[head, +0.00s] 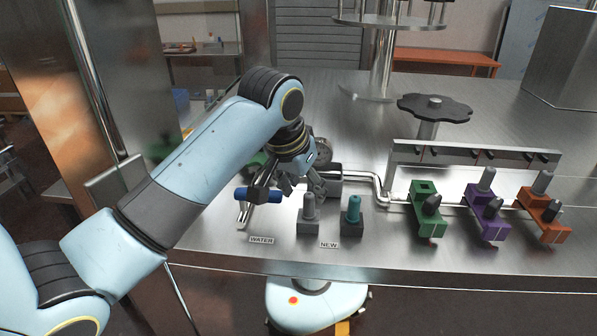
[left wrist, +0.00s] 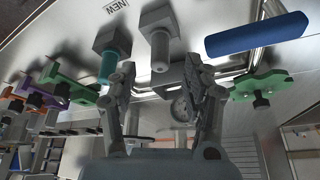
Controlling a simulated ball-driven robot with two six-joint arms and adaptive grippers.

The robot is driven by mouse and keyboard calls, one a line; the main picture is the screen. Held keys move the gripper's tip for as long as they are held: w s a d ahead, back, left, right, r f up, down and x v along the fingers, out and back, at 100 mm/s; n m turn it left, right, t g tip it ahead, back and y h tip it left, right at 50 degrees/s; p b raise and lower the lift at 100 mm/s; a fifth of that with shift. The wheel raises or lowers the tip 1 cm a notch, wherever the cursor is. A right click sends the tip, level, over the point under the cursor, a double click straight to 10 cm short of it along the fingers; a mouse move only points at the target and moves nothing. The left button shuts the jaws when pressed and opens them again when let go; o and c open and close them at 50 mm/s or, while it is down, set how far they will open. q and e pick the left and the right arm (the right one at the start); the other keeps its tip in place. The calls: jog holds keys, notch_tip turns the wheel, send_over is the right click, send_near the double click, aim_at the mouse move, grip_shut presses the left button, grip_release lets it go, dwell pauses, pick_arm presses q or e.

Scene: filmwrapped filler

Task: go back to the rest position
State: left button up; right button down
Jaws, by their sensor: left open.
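My left gripper (head: 302,186) hangs over the metal counter (head: 350,262), behind the grey peg. In the left wrist view its two fingers (left wrist: 165,95) stand apart with nothing held between them. A blue handle (head: 258,195) on a metal tap is left of the gripper; it also shows in the left wrist view (left wrist: 257,34). A grey peg (head: 309,207) and a teal peg (head: 353,208) stand upright in grey blocks by the NEW label (head: 329,245). My right gripper is not in view.
Green (head: 426,212), purple (head: 486,212) and orange (head: 543,214) holders with dark and grey knobs stand on the right. A dark lobed knob (head: 435,108) stands behind them. A metal pipe (head: 383,186) runs along the counter. The counter's front right is clear.

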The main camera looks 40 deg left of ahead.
pick_arm(q)
jog(key=v, duration=0.6)
jog(key=s+d+f+m, duration=0.1)
jog(key=s+f, duration=0.2)
jog(key=s, duration=0.8)
jog(key=s+d+f+m, duration=0.1)
jog(key=s+d+f, duration=0.15)
jog(key=s, duration=0.75)
jog(key=s+a+f+g+b, duration=0.15)
jog(key=f+b, duration=0.55)
jog(key=f, duration=1.3)
jog(key=s+a+f+g+b, duration=0.15)
jog(key=f+b, duration=0.45)
jog(key=f, duration=1.5)
jog(key=s+f+b, duration=0.5)
jog(key=s+f, duration=0.4)
jog(key=f, duration=0.4)
jog(key=s+a+f+b, duration=0.1)
jog(key=s+f+b, duration=0.4)
jog(key=s+f, duration=0.4)
notch_tip(320, 180, down, 4)
jog(key=shift+s+r+n+g+b, duration=0.1)
jog(key=shift+s+n+g+b, duration=0.1)
jog(key=shift+n+g+b, duration=0.15)
